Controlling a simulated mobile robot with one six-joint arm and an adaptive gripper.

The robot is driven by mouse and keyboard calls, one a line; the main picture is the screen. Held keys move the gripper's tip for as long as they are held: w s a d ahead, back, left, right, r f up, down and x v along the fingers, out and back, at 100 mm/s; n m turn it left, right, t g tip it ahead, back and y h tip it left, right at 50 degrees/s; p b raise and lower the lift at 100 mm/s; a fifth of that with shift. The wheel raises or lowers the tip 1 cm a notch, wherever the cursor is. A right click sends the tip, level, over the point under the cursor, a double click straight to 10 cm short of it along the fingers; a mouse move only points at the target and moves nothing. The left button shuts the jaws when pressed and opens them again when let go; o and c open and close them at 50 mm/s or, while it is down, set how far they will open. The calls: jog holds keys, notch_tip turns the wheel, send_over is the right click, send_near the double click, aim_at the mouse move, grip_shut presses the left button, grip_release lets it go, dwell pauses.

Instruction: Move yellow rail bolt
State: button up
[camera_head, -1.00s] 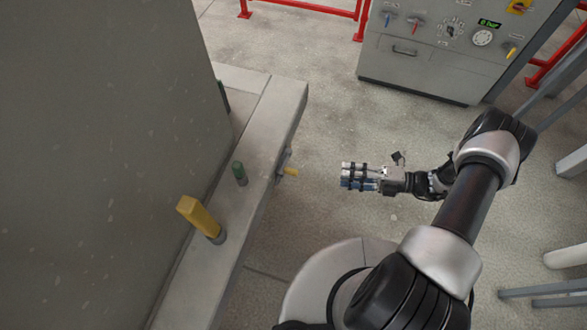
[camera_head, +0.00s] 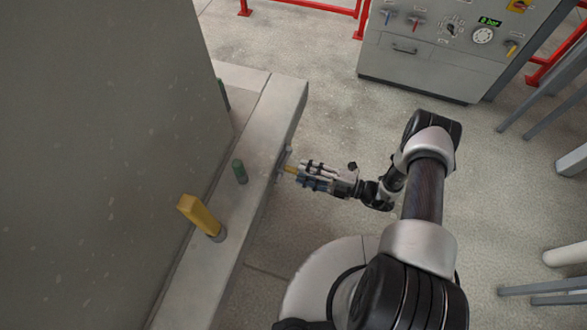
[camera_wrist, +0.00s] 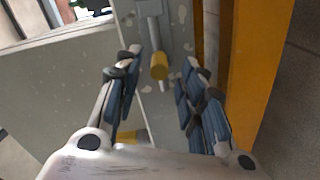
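The yellow rail bolt (camera_head: 290,169) sticks out from the side face of the grey rail (camera_head: 259,133) in the head view. In the wrist view its round yellow end (camera_wrist: 159,66) shows ahead, between my spread fingers, with a grey fitting behind it. My gripper (camera_head: 297,173) is at the bolt's outer end in the head view. In the wrist view my gripper (camera_wrist: 165,88) is open, with a gap on both sides of the bolt. I see no finger touching it. Part of the bolt is hidden by the fingers in the head view.
A grey control cabinet (camera_head: 435,65) stands at the back.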

aim_at(294, 170)
jog(key=shift+x, duration=2.3)
grip_shut()
